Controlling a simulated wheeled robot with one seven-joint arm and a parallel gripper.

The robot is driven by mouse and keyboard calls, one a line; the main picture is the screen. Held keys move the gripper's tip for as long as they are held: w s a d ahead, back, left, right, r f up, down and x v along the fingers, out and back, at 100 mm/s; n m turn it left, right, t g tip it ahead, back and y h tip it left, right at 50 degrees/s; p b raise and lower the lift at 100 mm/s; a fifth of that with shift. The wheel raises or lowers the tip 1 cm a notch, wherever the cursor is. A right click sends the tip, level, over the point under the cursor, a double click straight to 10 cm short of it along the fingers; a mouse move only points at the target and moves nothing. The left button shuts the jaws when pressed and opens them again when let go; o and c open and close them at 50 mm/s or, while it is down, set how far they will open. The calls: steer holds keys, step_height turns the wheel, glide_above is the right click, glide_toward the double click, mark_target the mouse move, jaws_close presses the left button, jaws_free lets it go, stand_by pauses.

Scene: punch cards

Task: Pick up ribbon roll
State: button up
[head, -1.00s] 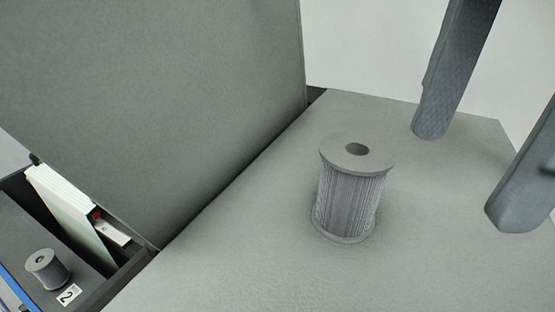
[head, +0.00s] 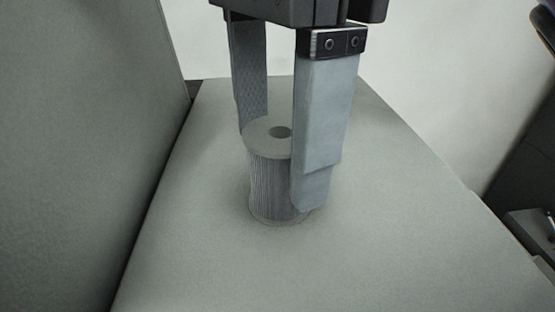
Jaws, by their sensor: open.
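The ribbon roll (head: 268,181) is a grey spool with ribbed sides and a flat top flange with a hole. It stands upright on a grey surface in the middle of the head view. My gripper (head: 276,172) points down over it and is open. One finger is behind the roll at its upper left, and the other is in front at its right, hiding part of its right side. The roll sits between the fingers. Whether either finger touches it I cannot tell.
A tall grey panel (head: 85,140) rises along the left of the grey surface (head: 390,240). The surface is clear around the roll. Dark equipment (head: 520,150) stands beyond its right edge.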

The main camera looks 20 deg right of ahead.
mark_target(280, 168)
steer(key=shift+s+d+f, duration=0.1)
steer(key=shift+f, duration=1.55)
jaws_close()
steer(key=shift+r+p, duration=0.1)
steer(key=shift+p, duration=0.2)
